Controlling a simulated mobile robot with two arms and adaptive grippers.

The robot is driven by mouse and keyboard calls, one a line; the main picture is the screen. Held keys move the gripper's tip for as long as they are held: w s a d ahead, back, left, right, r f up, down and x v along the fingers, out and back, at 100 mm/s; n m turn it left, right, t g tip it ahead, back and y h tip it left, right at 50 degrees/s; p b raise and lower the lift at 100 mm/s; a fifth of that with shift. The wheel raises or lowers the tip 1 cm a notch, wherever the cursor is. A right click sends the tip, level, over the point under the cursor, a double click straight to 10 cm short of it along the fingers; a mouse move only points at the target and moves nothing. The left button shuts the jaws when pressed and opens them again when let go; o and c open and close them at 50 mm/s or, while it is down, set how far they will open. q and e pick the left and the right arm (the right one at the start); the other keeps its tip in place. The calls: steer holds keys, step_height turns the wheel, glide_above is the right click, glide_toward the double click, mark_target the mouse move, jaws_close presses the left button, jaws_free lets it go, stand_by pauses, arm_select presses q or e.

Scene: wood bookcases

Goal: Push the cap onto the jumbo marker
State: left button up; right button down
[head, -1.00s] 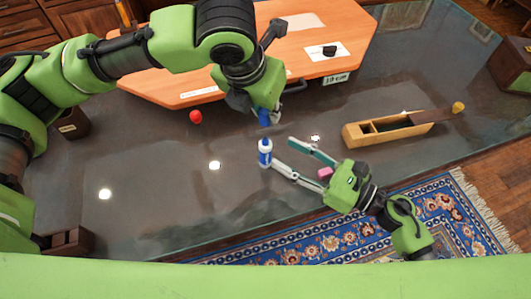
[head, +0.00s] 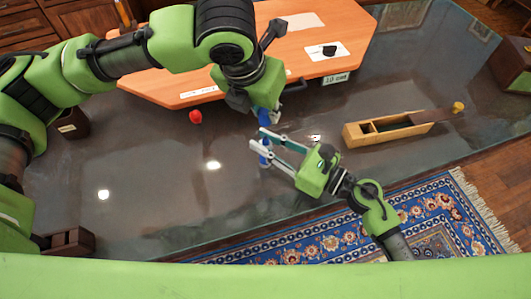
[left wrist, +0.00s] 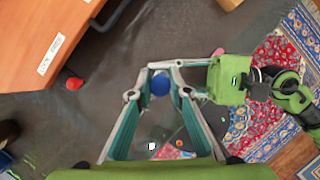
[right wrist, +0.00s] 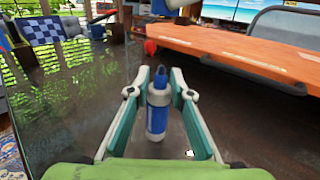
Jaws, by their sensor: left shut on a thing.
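The jumbo marker (right wrist: 157,108) stands upright on the dark glossy tabletop, with a white and blue body and a blue tip on top. In the head view my right gripper's fingers partly hide it. My right gripper (right wrist: 160,80) has its fingers on either side of the marker, with a small gap showing beside it. My left gripper (left wrist: 160,88) is shut on the blue cap (left wrist: 160,84). The cap also shows in the head view (head: 264,114), above and slightly behind the marker, apart from it.
A red object (head: 196,117) sits on the table at left. An orange wooden board (head: 190,85) lies behind. A wooden hand plane (head: 390,130) is at right. A pink object (left wrist: 218,52) is near my right gripper.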

mark_target(265, 137)
arm_select(q)
steer(key=shift+f, duration=2.45)
steer(key=shift+f, duration=0.9)
steer(key=shift+f, duration=0.45)
steer(key=shift+s+a+f, duration=0.1)
steer(key=shift+a+f, duration=0.05)
steer(key=shift+f, duration=0.4)
steer(key=shift+r, duration=0.3)
steer(key=shift+r, duration=0.35)
steer(key=shift+r, duration=0.1)
